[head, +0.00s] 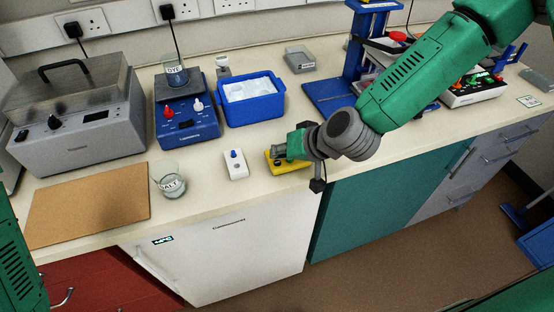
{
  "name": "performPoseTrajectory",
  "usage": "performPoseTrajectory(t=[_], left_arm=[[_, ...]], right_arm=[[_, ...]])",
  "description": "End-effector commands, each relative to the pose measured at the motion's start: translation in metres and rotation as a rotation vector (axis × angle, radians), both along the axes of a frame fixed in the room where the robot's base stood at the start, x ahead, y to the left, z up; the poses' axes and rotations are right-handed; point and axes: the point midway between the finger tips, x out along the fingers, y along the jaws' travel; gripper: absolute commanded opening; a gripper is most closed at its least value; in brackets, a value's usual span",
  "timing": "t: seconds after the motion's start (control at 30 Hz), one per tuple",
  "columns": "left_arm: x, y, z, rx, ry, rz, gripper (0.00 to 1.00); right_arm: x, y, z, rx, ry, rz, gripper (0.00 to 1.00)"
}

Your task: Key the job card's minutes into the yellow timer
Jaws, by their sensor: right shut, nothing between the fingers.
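The yellow timer (291,167) lies near the bench's front edge, in the middle of the head view. My right gripper (284,152) is shut and empty, with its tip over the timer. It covers much of the timer's top, so the keys and any display are hidden. I cannot tell whether the tip touches the timer. A small white card with green marking (529,101) lies at the far right of the bench; its writing is too small to read. Part of my left arm shows at the left edge, but its gripper is out of view.
A white box with a blue knob (236,168) stands just left of the timer. Further left are a glass beaker (172,184) and a brown board (90,205). A blue hotplate-like device (188,128), a blue ice tray (252,112) and a blue stand (328,96) are behind.

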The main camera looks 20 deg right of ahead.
Motion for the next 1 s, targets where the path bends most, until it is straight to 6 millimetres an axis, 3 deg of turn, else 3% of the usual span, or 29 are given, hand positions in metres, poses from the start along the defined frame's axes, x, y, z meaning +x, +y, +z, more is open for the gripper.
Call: performPoseTrajectory(t=[0.63,1.0], left_arm=[[0.000,0.000,0.049,0.000,0.000,0.000,0.40],[0.000,0.000,0.049,0.000,0.000,0.000,0.40]], right_arm=[[0.000,0.000,0.059,-0.001,0.000,0.001,0.00],[0.000,0.000,0.059,0.000,0.000,0.000,0.00]])
